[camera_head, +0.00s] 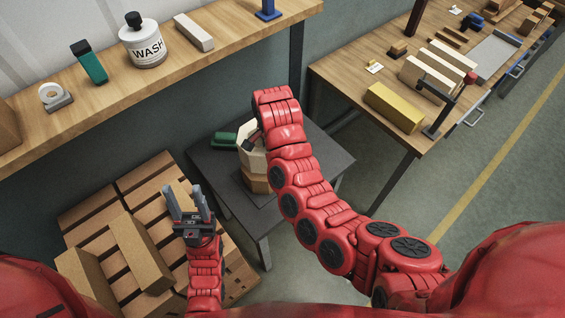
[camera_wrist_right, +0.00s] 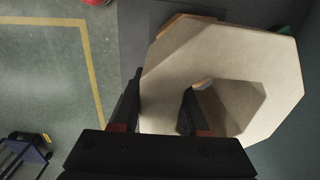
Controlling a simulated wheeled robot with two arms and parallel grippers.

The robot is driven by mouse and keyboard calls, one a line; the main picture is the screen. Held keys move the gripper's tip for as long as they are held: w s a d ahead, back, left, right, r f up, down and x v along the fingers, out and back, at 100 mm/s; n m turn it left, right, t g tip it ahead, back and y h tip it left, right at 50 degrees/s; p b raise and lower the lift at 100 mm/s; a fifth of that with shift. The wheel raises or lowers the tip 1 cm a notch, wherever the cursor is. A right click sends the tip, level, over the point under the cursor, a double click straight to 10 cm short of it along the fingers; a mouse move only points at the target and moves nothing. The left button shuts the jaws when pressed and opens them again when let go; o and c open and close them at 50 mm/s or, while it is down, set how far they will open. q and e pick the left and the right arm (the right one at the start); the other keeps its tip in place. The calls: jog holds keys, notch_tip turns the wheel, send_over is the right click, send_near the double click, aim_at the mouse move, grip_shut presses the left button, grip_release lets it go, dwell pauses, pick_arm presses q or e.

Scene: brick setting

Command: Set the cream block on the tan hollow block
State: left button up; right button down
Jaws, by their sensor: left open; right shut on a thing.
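The cream block (camera_wrist_right: 230,60) is a thick octagonal piece with a hole through it. My right gripper (camera_wrist_right: 160,115) is shut on its wall, with one finger outside and one in the hole. In the head view the cream block (camera_head: 254,160) is partly hidden by my right arm. The tan hollow block (camera_head: 257,183) is directly below it on the small dark table; I cannot tell whether the two touch. In the wrist view only a tan edge (camera_wrist_right: 182,22) shows past the cream block. My left gripper (camera_head: 188,203) is open and empty above the pallet.
The small dark table (camera_head: 320,165) has clear room on its right. A green item (camera_head: 224,140) lies behind the blocks. A wooden pallet (camera_head: 150,175) with tan blocks (camera_head: 138,250) stands at left. A shelf (camera_head: 110,95) and a workbench (camera_head: 345,75) hold other objects.

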jog(key=shift+w+a+r, duration=0.15)
jog(key=shift+w+a, duration=0.15)
jog(key=shift+w, duration=0.1)
notch_tip(320, 180, down, 2)
jog(key=shift+f+p, duration=0.15)
jog(key=shift+p, duration=0.85)
jog(key=shift+f, duration=0.65)
jog(key=shift+f, duration=0.35)
jog(key=shift+f+b, duration=0.3)
jog(key=shift+b, duration=0.3)
jog(key=shift+c, duration=2.1)
grip_release()
jog(key=shift+s, duration=0.15)
